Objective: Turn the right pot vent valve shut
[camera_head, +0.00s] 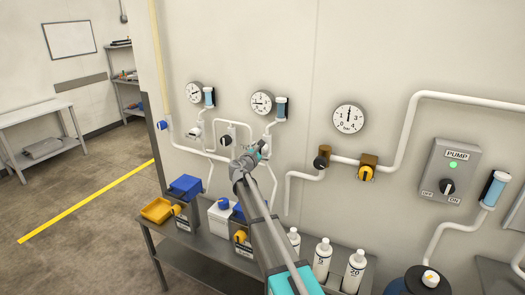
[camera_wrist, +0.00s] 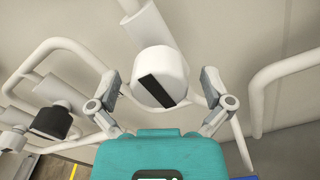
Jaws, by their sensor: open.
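A round white knob with a dark bar across its face (camera_wrist: 172,62), which appears to be the right pot vent valve, is in the middle of the wrist view. The bar lies diagonally. My gripper (camera_wrist: 160,84) is open, with one finger on each side of the knob; contact cannot be told. In the head view my gripper (camera_head: 255,150) is at the wall below the right blue pot (camera_head: 280,109), and it largely hides the valve. The left blue pot (camera_head: 209,97) hangs further left.
A black knob (camera_head: 226,140) on the pipes is close left of my gripper; a black knob (camera_wrist: 52,121) also shows in the wrist view. White pipes run around. Below, a grey bench holds bins and white bottles (camera_head: 322,259). A pump box (camera_head: 449,170) is at right.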

